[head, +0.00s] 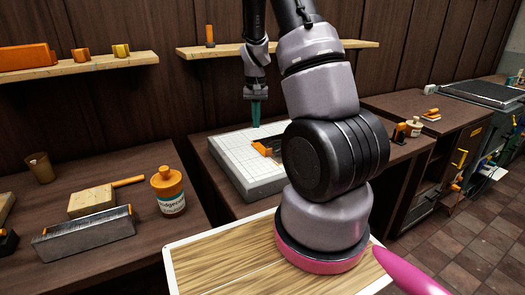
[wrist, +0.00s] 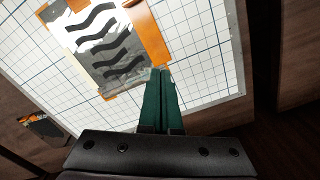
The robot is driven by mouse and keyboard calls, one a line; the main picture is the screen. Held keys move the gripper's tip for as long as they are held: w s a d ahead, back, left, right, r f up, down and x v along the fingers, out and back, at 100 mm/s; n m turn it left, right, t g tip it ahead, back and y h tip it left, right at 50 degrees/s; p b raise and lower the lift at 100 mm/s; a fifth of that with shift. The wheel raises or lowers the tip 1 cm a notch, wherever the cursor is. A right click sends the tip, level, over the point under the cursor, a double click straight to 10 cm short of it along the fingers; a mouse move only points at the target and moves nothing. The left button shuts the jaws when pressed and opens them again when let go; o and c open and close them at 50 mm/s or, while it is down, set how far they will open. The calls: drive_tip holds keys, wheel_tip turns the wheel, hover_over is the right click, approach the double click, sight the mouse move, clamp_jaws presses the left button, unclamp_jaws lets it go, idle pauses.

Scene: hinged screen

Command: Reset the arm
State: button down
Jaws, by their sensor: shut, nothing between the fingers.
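My gripper (head: 256,113) hangs pointing down above the white gridded board in the head view. Its green fingers are together and empty; they also show in the wrist view (wrist: 163,78). My arm reaches from the front right up and over to it. The hinged screen (wrist: 105,40), an orange frame with a grey panel and dark wavy bands, lies on the board (wrist: 205,60) beyond the fingertips. In the head view only an orange part of the screen (head: 262,149) shows; my arm hides the rest.
Wall shelves (head: 90,67) hold orange items. The air around my gripper looks clear.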

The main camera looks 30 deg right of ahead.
idle(0.3)
drive_tip(key=s+a+r+t+y, duration=0.15)
drive_tip(key=s+a+r, duration=0.3)
drive_tip(key=r, duration=0.55)
drive_tip(key=s+a+r+t, duration=0.2)
drive_tip(key=s+a+r, duration=0.25)
drive_tip(key=r, duration=0.55)
drive_tip(key=s+a+r+t, duration=0.2)
drive_tip(key=s+r, duration=0.2)
drive_tip(key=s, duration=0.3)
drive_tip(key=s+a+r+n+t, duration=0.1)
drive_tip(key=s+a+r, duration=0.1)
drive_tip(key=s+r, duration=0.2)
drive_tip(key=s, duration=0.3)
drive_tip(key=shift+s+t, duration=0.35)
drive_tip(key=shift+s, duration=0.05)
drive_tip(key=shift+r+y, duration=0.1)
drive_tip(key=shift+y, duration=0.15)
